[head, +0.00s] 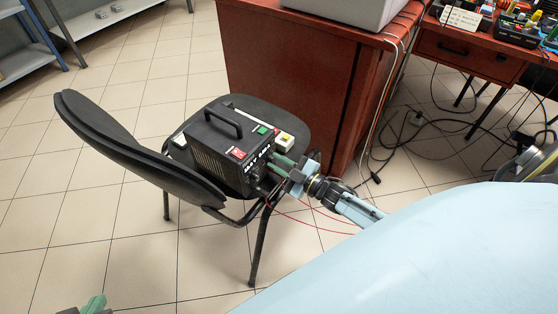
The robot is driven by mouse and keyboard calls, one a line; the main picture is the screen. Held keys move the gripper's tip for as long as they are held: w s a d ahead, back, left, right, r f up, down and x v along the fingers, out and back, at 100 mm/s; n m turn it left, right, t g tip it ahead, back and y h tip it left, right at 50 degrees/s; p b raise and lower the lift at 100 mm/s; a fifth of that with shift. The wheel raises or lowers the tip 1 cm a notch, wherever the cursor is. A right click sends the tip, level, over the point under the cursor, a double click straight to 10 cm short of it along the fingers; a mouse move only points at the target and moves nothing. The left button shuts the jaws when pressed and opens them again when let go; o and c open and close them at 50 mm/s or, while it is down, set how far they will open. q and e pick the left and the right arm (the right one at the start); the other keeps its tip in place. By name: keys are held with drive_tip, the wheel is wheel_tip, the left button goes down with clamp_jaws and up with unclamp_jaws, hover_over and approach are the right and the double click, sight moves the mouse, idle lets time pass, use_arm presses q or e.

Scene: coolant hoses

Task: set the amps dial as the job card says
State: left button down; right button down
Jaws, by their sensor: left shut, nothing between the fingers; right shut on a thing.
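A black power unit (228,150) with a top handle, a red switch and a green patch sits on the chair seat. Its front panel, with white lettering too small to read, faces lower right. My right gripper (277,164) is at this panel, its green fingers shut on what appears to be the amps dial, which they mostly hide. The dial's setting cannot be read. My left gripper (95,304) is shut and empty at the bottom left edge.
The black chair (130,148) has its backrest left of the unit. A small white box with a yellow top (284,144) is beside the unit. Thin red cables hang below. A red-brown cabinet (290,75) stands behind, and cables lie on the tiled floor at right.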

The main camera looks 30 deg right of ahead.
use_arm(q)
drive_tip(key=shift+s+a+f+g+y, duration=0.15)
drive_tip(key=shift+s+a+f+g, duration=0.15)
drive_tip(key=shift+s+f+g, duration=0.25)
drive_tip(key=shift+s+a+f+g+y, duration=0.15)
drive_tip(key=shift+s+a+f+g, duration=0.2)
drive_tip(key=shift+s, duration=0.4)
use_arm(e)
drive_tip(key=shift+m, duration=1.3)
drive_tip(key=c, duration=1.3)
unclamp_jaws()
use_arm(q)
drive_tip(key=shift+p, duration=0.3)
use_arm(e)
drive_tip(key=shift+s, duration=0.1)
drive_tip(key=shift+s+d, duration=0.1)
drive_tip(key=shift+s, duration=0.1)
use_arm(q)
drive_tip(key=s+a+f+g+y+p, duration=0.1)
drive_tip(key=s+a+f+g+p, duration=0.2)
drive_tip(key=f, duration=0.3)
drive_tip(key=shift+s+f+g, duration=0.2)
drive_tip(key=shift+s+g, duration=0.4)
drive_tip(key=shift+s, duration=0.2)
use_arm(e)
drive_tip(key=v, duration=1.2)
drive_tip(key=shift+s, duration=0.35)
